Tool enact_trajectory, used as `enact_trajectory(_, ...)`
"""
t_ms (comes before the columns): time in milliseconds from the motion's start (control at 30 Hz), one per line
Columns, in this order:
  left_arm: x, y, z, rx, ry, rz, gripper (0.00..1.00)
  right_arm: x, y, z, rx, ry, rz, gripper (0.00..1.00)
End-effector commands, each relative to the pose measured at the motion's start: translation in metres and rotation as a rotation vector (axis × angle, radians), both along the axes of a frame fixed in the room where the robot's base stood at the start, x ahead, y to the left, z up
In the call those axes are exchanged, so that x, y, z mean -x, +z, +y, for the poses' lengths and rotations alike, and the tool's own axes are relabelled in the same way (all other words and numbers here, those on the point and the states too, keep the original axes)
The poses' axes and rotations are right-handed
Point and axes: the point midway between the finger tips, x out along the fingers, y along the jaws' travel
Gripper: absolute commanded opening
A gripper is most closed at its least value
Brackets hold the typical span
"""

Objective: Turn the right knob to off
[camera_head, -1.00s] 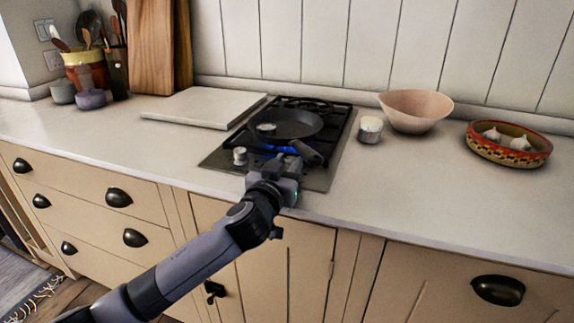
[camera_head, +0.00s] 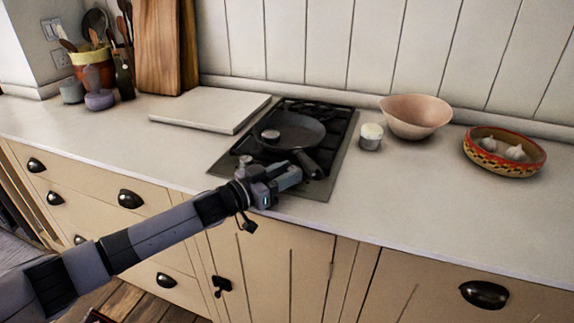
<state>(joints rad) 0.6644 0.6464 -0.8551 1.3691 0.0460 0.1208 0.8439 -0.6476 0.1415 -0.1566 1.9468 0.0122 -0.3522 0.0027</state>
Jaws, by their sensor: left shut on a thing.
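The gas hob (camera_head: 323,187) is set into the counter, with a dark pan (camera_head: 294,132) on its grate and the pan's handle pointing to the front right. The left knob (camera_head: 245,161) shows at the hob's front left. My left gripper (camera_head: 291,174) is over the front of the hob, just right of that knob. It is shut on the right knob, which it hides from view. No blue flame shows under the pan. My right gripper is not in view.
A white board (camera_head: 208,108) lies left of the hob. A small jar (camera_head: 370,137), a pink bowl (camera_head: 416,115) and a patterned dish (camera_head: 490,164) with garlic stand to the right. The front counter right of the hob is clear.

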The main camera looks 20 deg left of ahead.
Motion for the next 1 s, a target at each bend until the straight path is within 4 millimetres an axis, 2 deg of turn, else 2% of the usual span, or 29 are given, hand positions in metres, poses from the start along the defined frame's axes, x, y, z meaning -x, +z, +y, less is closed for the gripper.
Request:
enact_trajectory(300,-0.0022,0.0008,0.0028,-0.003,-0.095,-0.001,0.03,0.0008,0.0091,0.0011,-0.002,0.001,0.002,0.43)
enact_trajectory(833,-0.0019,-0.0005,0.0022,-0.001,-0.113,0.0,0.03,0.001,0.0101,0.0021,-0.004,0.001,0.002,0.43)
enact_trajectory(867,-0.0019,-0.0005,0.0022,-0.001,-0.113,0.0,0.43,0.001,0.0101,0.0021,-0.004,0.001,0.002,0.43)
enact_trajectory(900,-0.0019,-0.0005,0.0021,-0.001,-0.113,0.0,0.56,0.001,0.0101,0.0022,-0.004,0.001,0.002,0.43)
enact_trajectory(1000,-0.0019,-0.0005,0.002,-0.001,-0.113,-0.001,0.59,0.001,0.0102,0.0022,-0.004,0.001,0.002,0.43)
